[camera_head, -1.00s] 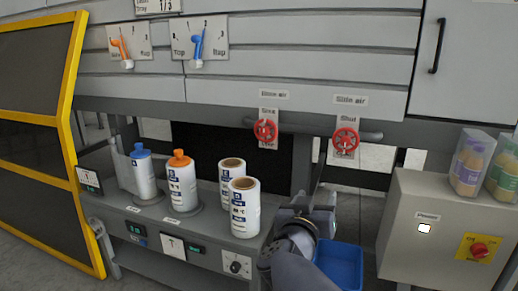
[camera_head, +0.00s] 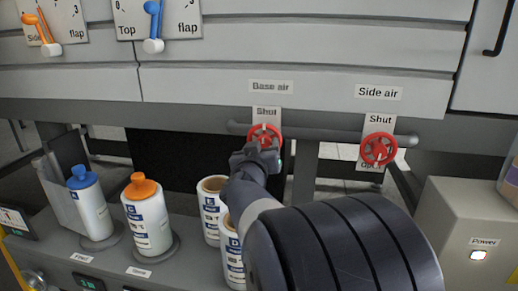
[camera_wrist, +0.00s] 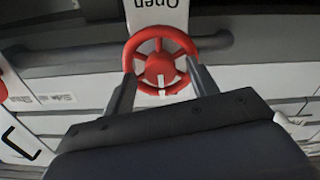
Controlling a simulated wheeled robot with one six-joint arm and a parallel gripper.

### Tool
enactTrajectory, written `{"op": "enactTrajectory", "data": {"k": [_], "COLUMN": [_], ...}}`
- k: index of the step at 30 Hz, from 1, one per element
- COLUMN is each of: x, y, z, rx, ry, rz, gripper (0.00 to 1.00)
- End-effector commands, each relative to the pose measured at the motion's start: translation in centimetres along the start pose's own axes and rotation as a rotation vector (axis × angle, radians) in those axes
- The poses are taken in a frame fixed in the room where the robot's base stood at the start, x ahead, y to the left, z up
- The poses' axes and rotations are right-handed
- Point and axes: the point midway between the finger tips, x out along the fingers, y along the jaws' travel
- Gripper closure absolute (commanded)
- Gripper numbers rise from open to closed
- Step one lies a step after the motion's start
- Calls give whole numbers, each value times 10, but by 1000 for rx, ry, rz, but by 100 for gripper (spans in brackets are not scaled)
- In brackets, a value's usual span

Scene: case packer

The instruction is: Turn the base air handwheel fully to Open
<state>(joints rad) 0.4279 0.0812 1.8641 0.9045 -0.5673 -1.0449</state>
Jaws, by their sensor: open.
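The red base air handwheel (camera_head: 265,134) is on the pipe below the "Base air" label (camera_head: 271,86). A plate behind it reads "Shut" (camera_head: 267,112) above the wheel. My gripper (camera_head: 262,152) is right in front of this wheel and hides its lower part. In the wrist view the handwheel (camera_wrist: 160,60) lies between the two open fingers (camera_wrist: 160,85), one on each side of its rim. I cannot tell whether they touch it. There the plate's "Open" end (camera_wrist: 156,8) shows at the top. A white mark on the wheel is at its side towards "Shut".
A second red handwheel (camera_head: 378,149), under the "Side air" label (camera_head: 378,92), is to the right on the same pipe (camera_head: 330,134). Blue-capped (camera_head: 88,200) and orange-capped (camera_head: 146,212) bottles and white rolls (camera_head: 211,205) stand below left. A grey power box (camera_head: 455,235) is at right.

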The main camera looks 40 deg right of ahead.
Motion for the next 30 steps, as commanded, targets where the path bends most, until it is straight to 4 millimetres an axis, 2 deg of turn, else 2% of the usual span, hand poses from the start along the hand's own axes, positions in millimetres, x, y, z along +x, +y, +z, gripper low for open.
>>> {"op": "enactTrajectory", "data": {"k": [2, 18, 30], "x": [0, 0, 0], "y": [0, 0, 0], "z": [0, 0, 0], "rx": [0, 0, 78], "ry": [0, -1, -1], "rz": [0, 0, -1], "gripper": [45, 89, 89]}}
